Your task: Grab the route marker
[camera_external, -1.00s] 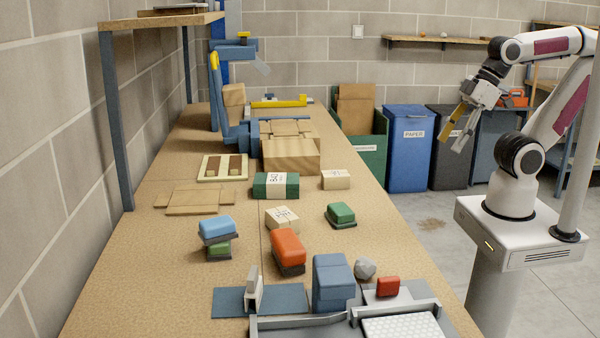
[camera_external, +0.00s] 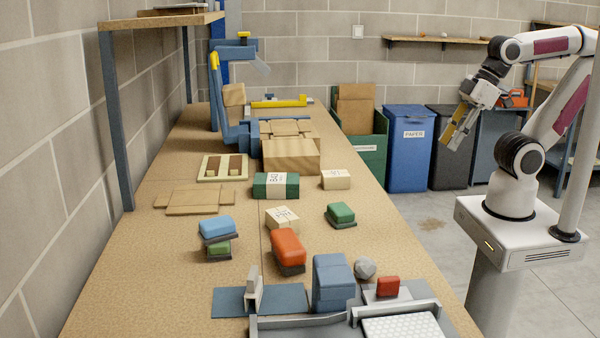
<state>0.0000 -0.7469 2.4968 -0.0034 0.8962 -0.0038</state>
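I cannot tell for certain which object is the route marker, as no label reads as such. Small coloured blocks on dark bases stand on the bench: a blue one over green (camera_external: 217,229), an orange-red one (camera_external: 288,247) and a green one (camera_external: 341,213). A small red block (camera_external: 388,286) sits on a grey plate at the front right. My gripper (camera_external: 451,143) hangs to the right of the bench, above the floor and far from these blocks. Its two fingers, one ochre and one grey, look apart with nothing between them.
A blue-grey block (camera_external: 333,281) and a grey stone-like lump (camera_external: 365,267) stand near the red block. Behind are a green banded box (camera_external: 276,185), a wooden box (camera_external: 291,154) and flat cardboard pieces (camera_external: 195,200). A shelf (camera_external: 160,22) overhangs the left side. Bins (camera_external: 408,160) stand beyond the bench.

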